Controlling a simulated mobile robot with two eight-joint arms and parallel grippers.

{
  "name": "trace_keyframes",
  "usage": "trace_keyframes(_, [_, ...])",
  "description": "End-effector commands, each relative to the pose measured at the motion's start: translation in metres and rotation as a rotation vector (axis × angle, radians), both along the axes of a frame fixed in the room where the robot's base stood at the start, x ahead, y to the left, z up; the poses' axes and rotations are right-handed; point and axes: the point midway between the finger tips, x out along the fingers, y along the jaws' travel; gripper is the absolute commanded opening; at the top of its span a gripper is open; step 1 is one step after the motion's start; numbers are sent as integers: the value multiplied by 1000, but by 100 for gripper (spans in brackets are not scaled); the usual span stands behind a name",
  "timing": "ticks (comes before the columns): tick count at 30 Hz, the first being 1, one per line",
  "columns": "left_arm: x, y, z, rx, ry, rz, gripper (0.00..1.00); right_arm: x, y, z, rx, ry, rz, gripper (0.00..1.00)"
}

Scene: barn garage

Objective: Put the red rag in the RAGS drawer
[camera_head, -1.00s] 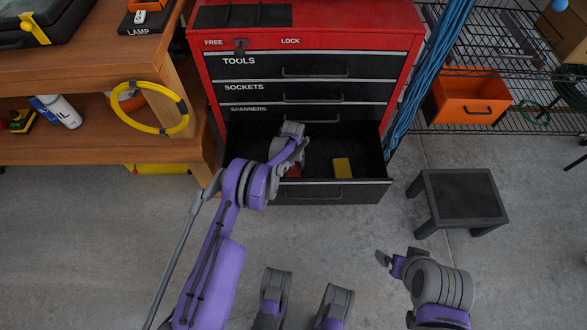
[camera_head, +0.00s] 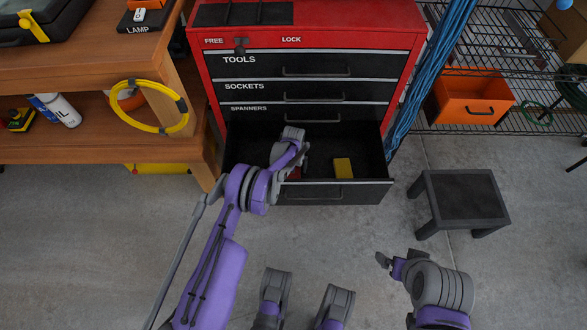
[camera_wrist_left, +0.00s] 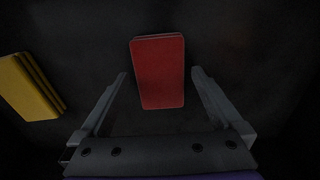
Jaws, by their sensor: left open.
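The red rag (camera_wrist_left: 160,72) is a flat, folded rectangle lying on the dark floor of the open bottom drawer (camera_head: 340,192). In the head view only a small red part (camera_head: 295,173) shows beside my left gripper (camera_head: 298,158). The left gripper is inside the drawer, open, and in the left wrist view its fingers (camera_wrist_left: 160,80) stand on either side of the rag with gaps. Whether they are level with the rag or above it I cannot tell. No label shows on this drawer. My right gripper (camera_head: 385,261) is away from the drawer, at lower right; its jaws are unclear.
A yellow folded item (camera_head: 343,168) lies in the drawer; it also shows in the left wrist view (camera_wrist_left: 30,86). The red cabinet's upper drawers (camera_head: 315,88) are shut. A wooden bench (camera_head: 100,150) stands left, a black stool (camera_head: 460,195) right. The floor in front is clear.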

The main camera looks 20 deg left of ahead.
Motion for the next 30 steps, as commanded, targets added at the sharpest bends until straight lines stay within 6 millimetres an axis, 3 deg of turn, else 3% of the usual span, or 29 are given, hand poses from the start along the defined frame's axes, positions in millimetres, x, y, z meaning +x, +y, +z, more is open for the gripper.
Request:
trace_keyframes(5, [0,0,19,0,-1,0,100,-1,0,7,0,-3,0,100])
trace_keyframes(18, [0,0,107,0,0,0,100,-2,0,24,0,-8,0,100])
trace_keyframes(30, [-1,0,136,0,-7,-5,100,-2,0,26,0,-9,0,100])
